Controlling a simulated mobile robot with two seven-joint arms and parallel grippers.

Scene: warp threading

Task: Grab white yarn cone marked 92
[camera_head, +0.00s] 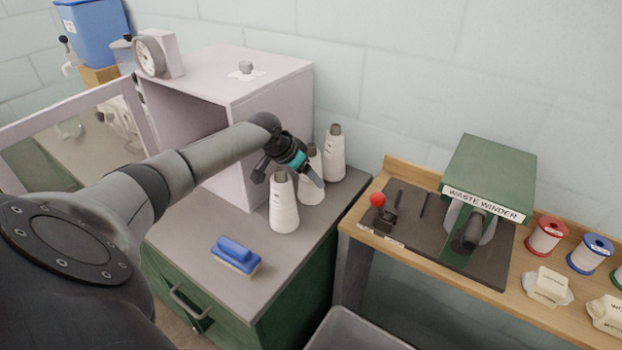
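Three white yarn cones with grey-brown tips stand on the grey top of the green cabinet: a front cone (284,207), a middle cone (312,190) and a back cone (334,158). No number is legible on any of them. My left gripper (308,178) reaches in from the left, with a grey finger in front of the middle cone. The gripper hides part of that cone, and I cannot tell whether it touches it or how far the fingers are apart. My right gripper is not in view.
A blue brush (236,254) lies on the cabinet top in front of the cones. A pale open-doored box (250,85) stands behind left. A wooden bench (440,262) at right bears a green waste winder (490,172) and spools. A grey bin (350,330) is below.

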